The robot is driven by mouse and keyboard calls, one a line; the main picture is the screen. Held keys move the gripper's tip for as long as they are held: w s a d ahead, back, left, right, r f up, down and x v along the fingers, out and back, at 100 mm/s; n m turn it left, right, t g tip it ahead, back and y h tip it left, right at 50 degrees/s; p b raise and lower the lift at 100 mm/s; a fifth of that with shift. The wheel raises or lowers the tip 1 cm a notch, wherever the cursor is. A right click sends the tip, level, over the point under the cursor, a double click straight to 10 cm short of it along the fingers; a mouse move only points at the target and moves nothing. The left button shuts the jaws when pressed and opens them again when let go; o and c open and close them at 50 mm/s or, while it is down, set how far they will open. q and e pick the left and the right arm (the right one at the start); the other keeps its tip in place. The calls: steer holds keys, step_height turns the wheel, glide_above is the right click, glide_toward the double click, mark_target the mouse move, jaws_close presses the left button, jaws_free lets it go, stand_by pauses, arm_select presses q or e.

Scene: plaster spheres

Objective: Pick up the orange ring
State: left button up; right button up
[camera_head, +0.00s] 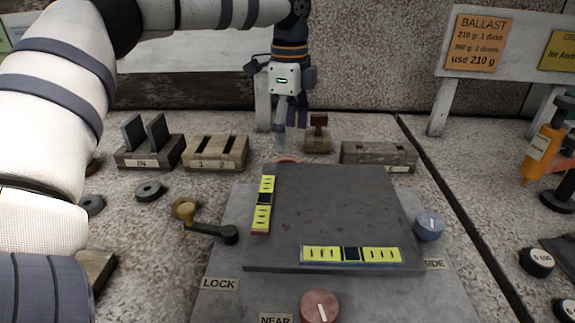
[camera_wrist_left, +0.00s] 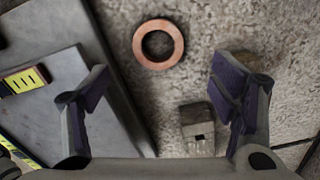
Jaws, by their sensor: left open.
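The orange ring (camera_wrist_left: 160,65) lies flat on the speckled stone surface, near the top middle of the left wrist view. In the head view only a sliver of the orange ring (camera_head: 287,159) shows behind the far edge of the dark plate; the rest is hidden. My left gripper (camera_head: 290,128) points down above the surface at that far edge. In the left wrist view the fingers of my left gripper (camera_wrist_left: 160,88) are spread wide with nothing between them. The ring lies beyond the fingertips, apart from them. My right gripper is not in view.
The dark plate (camera_head: 330,210) with yellow level strips stands beside the ring. A small wooden block (camera_head: 318,140) sits close behind, also in the wrist view (camera_wrist_left: 197,128). Slotted blocks (camera_head: 215,152) stand left, a grey box (camera_head: 378,156) right. Signs (camera_head: 480,43) stand at the back.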

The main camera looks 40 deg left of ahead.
mark_target(287, 160)
arm_select(q)
steer(key=f, duration=0.7)
steer(key=shift+s+a+f, duration=0.1)
steer(key=shift+s+a, duration=0.05)
steer(key=shift+s, duration=0.05)
steer(key=c, duration=1)
